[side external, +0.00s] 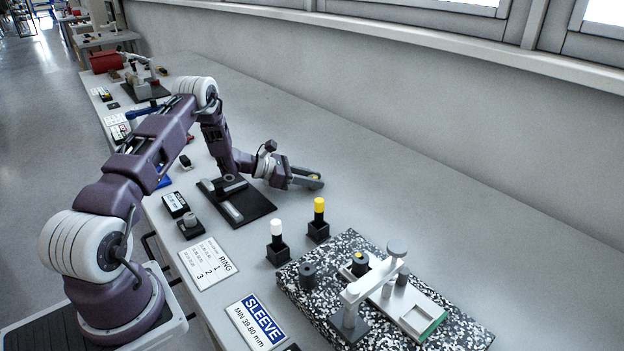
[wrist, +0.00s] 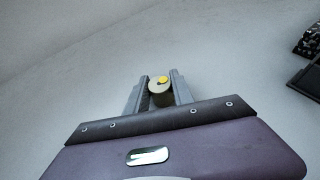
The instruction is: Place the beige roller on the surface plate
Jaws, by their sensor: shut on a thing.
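My gripper (side external: 308,181) is shut on a short beige roller with a yellow dot on its end (wrist: 156,90). In the wrist view the roller sits between the two fingertips, clear of other things. In the side view the gripper is above the bench, and the fingers largely hide the roller (side external: 314,177). The surface plate (side external: 297,292) is a black-and-white speckled slab at the lower right, apart from the gripper. It carries a light grey stand (side external: 351,298), a dark ring-like cylinder (side external: 307,275) and a small dark piece with a yellow top (side external: 360,264).
Two dark holders with a white-topped (side external: 277,240) and a yellow-topped plug (side external: 319,218) stand between the gripper and the plate. A black base plate (side external: 258,206) lies left of the gripper. RING (side external: 208,262) and SLEEVE (side external: 257,322) cards lie in front. The bench behind is clear.

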